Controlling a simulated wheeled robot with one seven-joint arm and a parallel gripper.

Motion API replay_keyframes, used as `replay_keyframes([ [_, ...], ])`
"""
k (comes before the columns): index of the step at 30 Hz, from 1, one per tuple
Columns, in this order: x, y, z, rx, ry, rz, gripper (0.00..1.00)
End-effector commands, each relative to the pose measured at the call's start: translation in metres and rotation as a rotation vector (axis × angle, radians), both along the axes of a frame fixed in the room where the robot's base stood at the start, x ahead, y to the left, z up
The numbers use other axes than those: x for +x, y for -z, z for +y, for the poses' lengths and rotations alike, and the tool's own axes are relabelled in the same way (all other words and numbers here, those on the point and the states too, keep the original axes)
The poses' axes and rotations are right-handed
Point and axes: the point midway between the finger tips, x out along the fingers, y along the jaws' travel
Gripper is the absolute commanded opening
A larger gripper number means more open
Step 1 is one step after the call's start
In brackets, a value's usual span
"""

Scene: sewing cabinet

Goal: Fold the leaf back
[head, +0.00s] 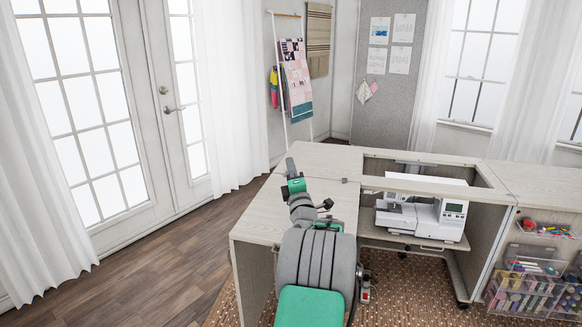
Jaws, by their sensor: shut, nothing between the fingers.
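The sewing cabinet has a pale wood top (322,160) around an open well. The leaf appears to be the flat pale panel (262,222) at the near left, level with the top. A seam with a small dark hinge (345,181) lies between it and the panel behind. My grey and green arm reaches over the leaf and hides its middle and much of its near edge. My gripper (327,205) seems to be the small dark end piece above the leaf's right part. It is shut and empty. Whether it touches the leaf cannot be told.
A white sewing machine (425,209) sits on a lowered shelf in the well, right of the leaf. Clear drawers (524,292) of supplies stand at the far right. A ladder rack with quilts (297,80) is behind. Wood floor (150,270) to the left is clear.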

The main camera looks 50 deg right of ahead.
Motion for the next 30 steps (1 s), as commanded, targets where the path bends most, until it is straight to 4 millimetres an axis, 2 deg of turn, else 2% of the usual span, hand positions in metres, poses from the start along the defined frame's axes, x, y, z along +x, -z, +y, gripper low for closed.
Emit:
replay_keyframes([
  [26,0.0001,0.0,0.0001,0.0,0.0,0.0,0.0],
  [30,0.0001,-0.0001,0.0002,0.0,0.0,0.0,0.1],
])
